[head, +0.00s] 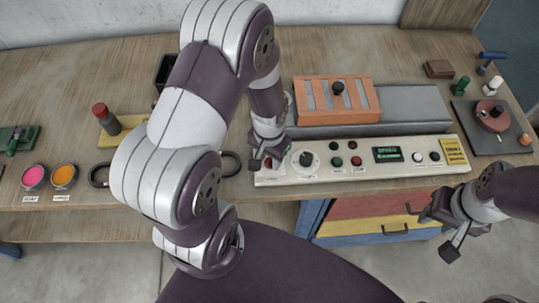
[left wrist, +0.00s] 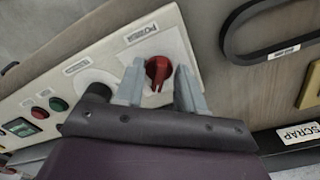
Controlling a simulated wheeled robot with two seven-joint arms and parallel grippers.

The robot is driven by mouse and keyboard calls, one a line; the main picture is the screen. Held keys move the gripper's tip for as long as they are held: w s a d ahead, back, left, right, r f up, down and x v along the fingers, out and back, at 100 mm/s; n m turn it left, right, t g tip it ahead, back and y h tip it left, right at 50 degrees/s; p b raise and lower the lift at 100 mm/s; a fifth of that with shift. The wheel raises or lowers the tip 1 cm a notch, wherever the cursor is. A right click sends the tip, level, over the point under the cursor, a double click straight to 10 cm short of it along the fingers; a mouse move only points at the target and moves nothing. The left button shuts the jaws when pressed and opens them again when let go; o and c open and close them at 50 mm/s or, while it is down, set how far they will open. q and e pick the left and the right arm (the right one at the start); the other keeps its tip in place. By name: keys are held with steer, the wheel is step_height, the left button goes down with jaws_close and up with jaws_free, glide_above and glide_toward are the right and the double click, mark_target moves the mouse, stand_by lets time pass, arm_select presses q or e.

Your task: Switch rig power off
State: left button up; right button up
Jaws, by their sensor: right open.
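The white control panel (head: 330,172) runs along the front of the bench. Its red power knob (left wrist: 158,72) sits on a white plate under a POWER label in the left wrist view. My left gripper (left wrist: 158,92) has its two grey fingers apart, one on each side of the knob, with small gaps visible; I cannot tell whether they touch it. In the head view, my left gripper (head: 266,164) is at the panel's left end and covers most of the knob. My right gripper (head: 437,234) is open and empty in front of the bench, below the panel's right end.
A white dial (head: 306,159), push buttons and a green display (head: 387,155) lie right of the knob. An orange slotted block (head: 337,99) stands behind. A drawer cabinet (head: 375,219) is below.

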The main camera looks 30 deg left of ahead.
arm_select(q)
steer(key=shift+s, duration=0.15)
jaws_close()
steer(key=shift+r+n, duration=0.1)
steer(key=shift+n, duration=0.2)
steer(key=shift+d+n+p, duration=0.1)
steer(key=shift+n+p, duration=0.4)
steer(key=shift+n, duration=0.5)
steer(key=n+p, duration=0.1)
steer(key=n, duration=0.3)
steer(key=shift+d, duration=0.15)
steer(key=n, duration=0.2)
steer(key=n+p, duration=0.1)
steer(key=n, duration=0.1)
steer(key=shift+w+d, duration=0.1)
steer(key=shift+w, duration=0.15)
steer(key=shift+w+n+p, duration=0.1)
steer(key=shift+n+p, duration=0.3)
steer(key=shift+n, duration=1.4)
